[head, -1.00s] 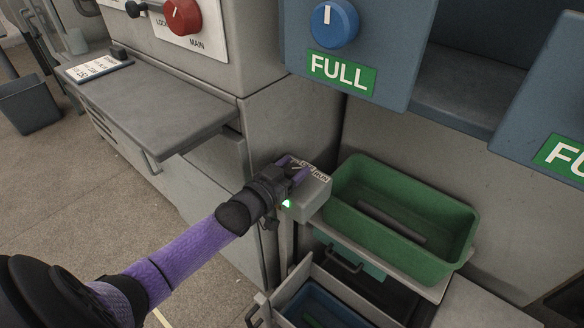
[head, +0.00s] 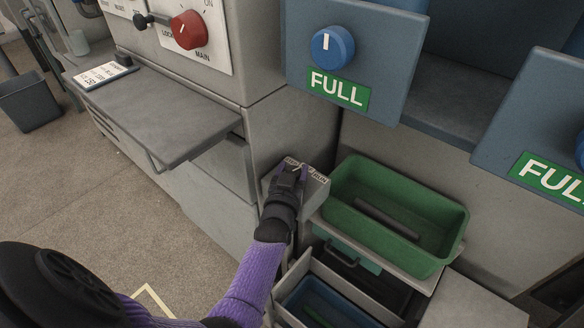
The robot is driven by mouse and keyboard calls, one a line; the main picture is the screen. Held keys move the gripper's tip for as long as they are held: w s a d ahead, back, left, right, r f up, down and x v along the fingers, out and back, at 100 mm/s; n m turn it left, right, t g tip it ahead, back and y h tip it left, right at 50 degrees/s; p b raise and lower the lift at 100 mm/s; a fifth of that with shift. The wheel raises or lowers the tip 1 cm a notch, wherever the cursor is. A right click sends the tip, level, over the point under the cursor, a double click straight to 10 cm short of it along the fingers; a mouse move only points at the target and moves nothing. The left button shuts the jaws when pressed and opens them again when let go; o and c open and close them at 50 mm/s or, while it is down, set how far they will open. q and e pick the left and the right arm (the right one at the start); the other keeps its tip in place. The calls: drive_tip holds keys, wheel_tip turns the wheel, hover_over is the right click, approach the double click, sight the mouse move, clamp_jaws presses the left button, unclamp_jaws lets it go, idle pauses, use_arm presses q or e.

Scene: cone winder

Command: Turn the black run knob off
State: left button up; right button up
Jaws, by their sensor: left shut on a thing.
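A small grey switch box (head: 318,190) stands beside the green bin, with lettering on its top; the word RUN reads at its right side. My left gripper (head: 297,174) comes down onto the top of this box, with its purple-tipped fingers shut on the black run knob. The fingers hide nearly all of the knob, so I cannot read its setting clearly. My left forearm rises from the bottom of the view to the box. My right gripper is not in view.
A green bin (head: 345,215) is right of the box, with open drawers below. Blue panels with blue knobs (head: 333,47) and FULL labels hang above. A red main switch (head: 189,30) and a grey shelf (head: 160,105) are at left.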

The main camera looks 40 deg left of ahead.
use_arm(q)
drive_tip(key=shift+f+n+y, duration=0.1)
drive_tip(key=shift+n+y, duration=0.2)
drive_tip(key=shift+y, duration=0.1)
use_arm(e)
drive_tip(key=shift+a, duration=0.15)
